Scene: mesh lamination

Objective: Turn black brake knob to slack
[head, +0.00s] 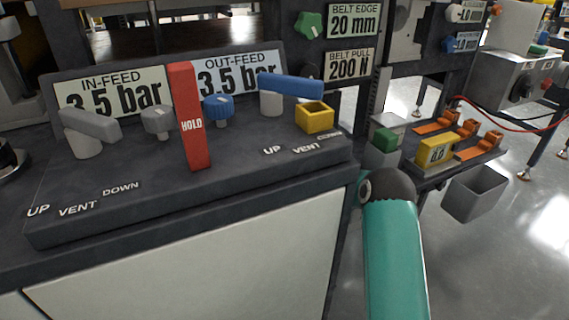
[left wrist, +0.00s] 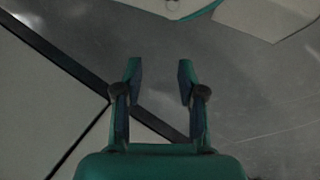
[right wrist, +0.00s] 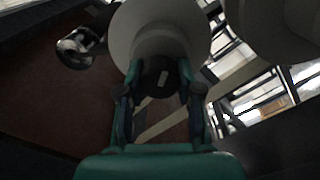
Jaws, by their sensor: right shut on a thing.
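In the right wrist view, a black knob (right wrist: 158,88) with a small pale mark on its face sits between the fingers of my right gripper (right wrist: 160,84). The gripper is shut on it. A large pale round body (right wrist: 157,30) is right behind the knob. In the left wrist view, my left gripper (left wrist: 157,75) is open with nothing between its fingers. Neither gripper shows in the head view, and I cannot make out the held knob there.
The head view shows a console (head: 190,185) with a red HOLD lever (head: 190,140), grey and blue levers and a yellow square part (head: 314,117). A green knob (head: 309,25) is above. Orange clips (head: 437,122) and a grey bin (head: 475,195) are at right.

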